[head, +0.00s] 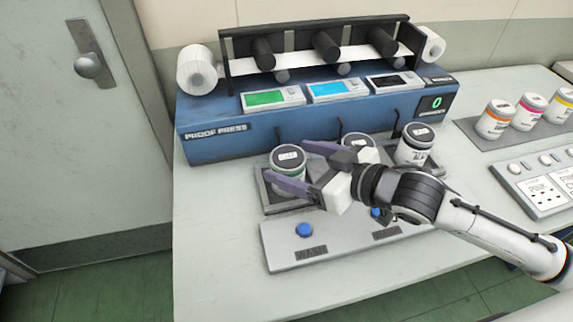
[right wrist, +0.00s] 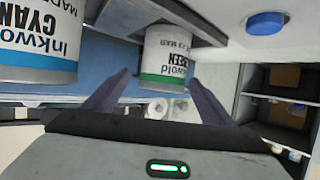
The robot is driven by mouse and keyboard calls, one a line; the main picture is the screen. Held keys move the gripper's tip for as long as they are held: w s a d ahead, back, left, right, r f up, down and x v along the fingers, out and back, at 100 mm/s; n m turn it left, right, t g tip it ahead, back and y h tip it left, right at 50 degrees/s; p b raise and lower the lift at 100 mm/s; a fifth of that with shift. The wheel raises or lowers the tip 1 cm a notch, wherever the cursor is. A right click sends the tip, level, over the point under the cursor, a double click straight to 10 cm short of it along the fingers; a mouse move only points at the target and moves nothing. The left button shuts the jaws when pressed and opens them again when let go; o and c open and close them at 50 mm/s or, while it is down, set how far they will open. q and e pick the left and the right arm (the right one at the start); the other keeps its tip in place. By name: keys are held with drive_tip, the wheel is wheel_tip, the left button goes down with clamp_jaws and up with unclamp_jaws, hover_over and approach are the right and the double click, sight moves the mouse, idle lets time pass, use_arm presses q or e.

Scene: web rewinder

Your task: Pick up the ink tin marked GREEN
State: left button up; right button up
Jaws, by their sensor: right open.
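The ink tin marked GREEN (head: 289,181), white with a dark lid and a green band, stands upright in a tray at the left front of the proof press. The right wrist view shows its GREEN label (right wrist: 168,52) upside down. My right gripper (head: 286,161) is open, reaching in from the right. Its two purple fingers point toward the tin, one on each side in the wrist view, with no clear contact; exact depth is hard to judge. My left gripper is not in view.
A CYAN tin (right wrist: 38,45) stands beside the green one, partly hidden by my gripper in the head view. A black-banded tin (head: 414,152) is further right. The blue proof press (head: 230,143) rises behind. In front is a panel with a blue WASH button (head: 304,230).

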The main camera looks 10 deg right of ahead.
sight(275, 158)
drive_tip(key=shift+x, duration=3.15)
drive_tip(key=shift+s+a+f, duration=0.15)
drive_tip(key=shift+s, duration=0.1)
drive_tip(key=c, duration=1.3)
drive_tip(key=shift+c, duration=1)
